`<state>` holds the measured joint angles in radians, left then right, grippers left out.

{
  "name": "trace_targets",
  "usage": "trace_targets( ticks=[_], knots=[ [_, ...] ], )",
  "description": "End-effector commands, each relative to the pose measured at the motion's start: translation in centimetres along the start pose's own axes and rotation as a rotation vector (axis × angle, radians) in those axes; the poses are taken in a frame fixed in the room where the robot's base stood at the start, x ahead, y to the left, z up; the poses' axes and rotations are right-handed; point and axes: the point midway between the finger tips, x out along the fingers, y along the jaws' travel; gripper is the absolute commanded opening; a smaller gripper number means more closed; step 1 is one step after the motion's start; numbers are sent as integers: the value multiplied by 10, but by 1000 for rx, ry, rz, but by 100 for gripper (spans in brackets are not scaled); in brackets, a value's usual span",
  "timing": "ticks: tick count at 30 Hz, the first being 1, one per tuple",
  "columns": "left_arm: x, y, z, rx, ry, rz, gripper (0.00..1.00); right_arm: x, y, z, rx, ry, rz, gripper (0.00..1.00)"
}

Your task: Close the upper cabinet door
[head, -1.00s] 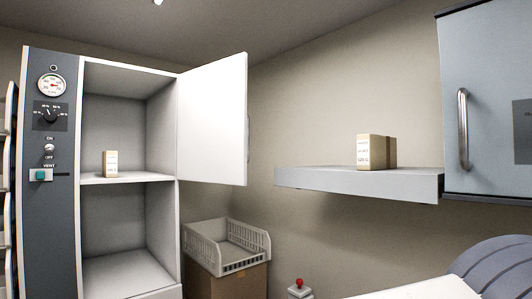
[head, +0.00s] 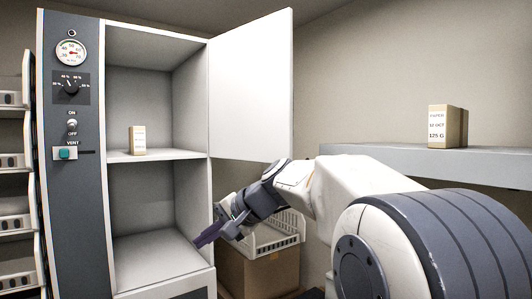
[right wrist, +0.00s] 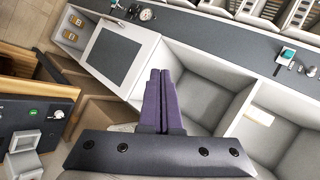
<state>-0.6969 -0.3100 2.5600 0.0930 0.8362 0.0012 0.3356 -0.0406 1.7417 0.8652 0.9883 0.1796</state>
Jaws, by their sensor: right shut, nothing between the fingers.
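The upper cabinet door (head: 250,85) is a plain white panel, hinged at the right side of the tall cabinet (head: 158,27). It stands wide open, swung out to the right, and the upper compartment is exposed. My right gripper (head: 204,238) is shut and empty. It appears below the door, in front of the lower compartment's right edge, with no visible contact with the door. In the right wrist view its dark purple fingers (right wrist: 161,85) lie together, with open compartments behind them. My left gripper is not in view.
A small labelled box (head: 138,140) stands on the cabinet shelf. A white basket (head: 280,235) on a cardboard box (head: 258,275) stands right of the cabinet, partly behind my right arm. A wall shelf (head: 375,158) holds another box (head: 445,127).

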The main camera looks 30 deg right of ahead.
Motion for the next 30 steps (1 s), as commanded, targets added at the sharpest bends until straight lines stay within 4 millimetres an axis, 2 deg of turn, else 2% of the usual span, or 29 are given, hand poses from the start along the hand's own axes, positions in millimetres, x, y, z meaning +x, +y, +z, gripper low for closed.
trace_targets(
  ticks=[1, 2, 3, 5, 6, 9, 12, 15, 18, 20, 30],
  knots=[
    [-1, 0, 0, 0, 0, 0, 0, -33, -9, -52, 86, 101, -75, 0],
    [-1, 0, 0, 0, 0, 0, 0, -52, -14, -76, 128, 151, -121, 0],
    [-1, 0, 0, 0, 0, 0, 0, -81, -19, -106, 176, 215, -182, 0],
    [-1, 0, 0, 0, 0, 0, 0, -126, -24, -146, 234, 308, -271, 0],
    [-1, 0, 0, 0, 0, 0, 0, -157, -26, -168, 263, 364, -326, 0],
    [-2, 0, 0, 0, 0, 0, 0, -228, -26, -206, 306, 484, -443, 0],
    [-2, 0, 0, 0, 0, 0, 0, -282, -25, -225, 323, 565, -525, 0],
    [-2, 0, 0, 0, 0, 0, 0, -314, -24, -233, 325, 612, -574, 0],
    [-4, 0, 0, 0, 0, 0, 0, -326, -26, -237, 326, 628, -594, 0],
    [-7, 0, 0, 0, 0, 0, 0, -325, -29, -240, 326, 629, -598, 0],
    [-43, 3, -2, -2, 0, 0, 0, -283, -60, -281, 328, 624, -595, 0]
  ],
)
